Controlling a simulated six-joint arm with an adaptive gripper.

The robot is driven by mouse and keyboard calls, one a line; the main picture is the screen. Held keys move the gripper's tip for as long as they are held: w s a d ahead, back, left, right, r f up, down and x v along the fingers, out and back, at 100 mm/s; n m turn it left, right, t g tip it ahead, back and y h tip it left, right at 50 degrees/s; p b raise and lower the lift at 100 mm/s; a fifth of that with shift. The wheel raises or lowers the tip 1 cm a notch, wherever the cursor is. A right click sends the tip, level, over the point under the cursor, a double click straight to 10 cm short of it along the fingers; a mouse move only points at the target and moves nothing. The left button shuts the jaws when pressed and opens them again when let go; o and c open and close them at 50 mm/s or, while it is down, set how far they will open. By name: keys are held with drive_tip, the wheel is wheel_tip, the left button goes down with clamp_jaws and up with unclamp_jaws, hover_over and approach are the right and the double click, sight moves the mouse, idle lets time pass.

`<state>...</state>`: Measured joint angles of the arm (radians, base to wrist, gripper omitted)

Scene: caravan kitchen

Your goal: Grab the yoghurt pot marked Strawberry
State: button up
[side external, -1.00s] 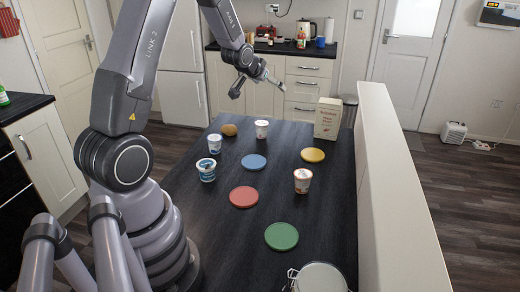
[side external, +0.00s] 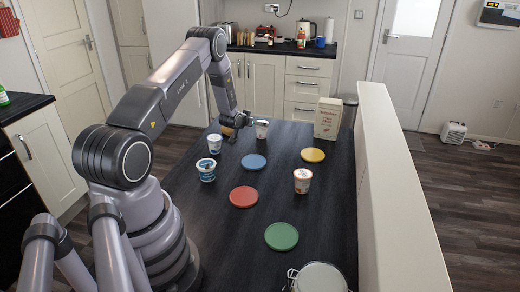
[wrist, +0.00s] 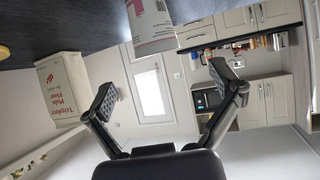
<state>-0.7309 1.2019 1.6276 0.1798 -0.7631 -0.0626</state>
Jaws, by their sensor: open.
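A white pot (side external: 262,129) stands at the far end of the dark table, just right of my gripper (side external: 237,122). In the wrist view a pale pot (wrist: 152,28) with a reddish mark shows at the top, cut off by the frame edge and beyond my open, empty fingers (wrist: 167,86). It appears to be that same far pot. I cannot read the flavour on any pot.
Flat discs lie on the table: blue (side external: 254,162), red (side external: 243,197), green (side external: 281,236) and yellow (side external: 313,155). A flour box (side external: 328,118) stands at the far right. A brown roundish item (side external: 226,131) is partly hidden by my gripper. A pale partition (side external: 385,180) borders the right side.

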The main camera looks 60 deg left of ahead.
sight(262, 130)
drive_tip(key=shift+x, duration=3)
drive_tip(key=shift+d, duration=0.1)
drive_tip(key=c, duration=1.3)
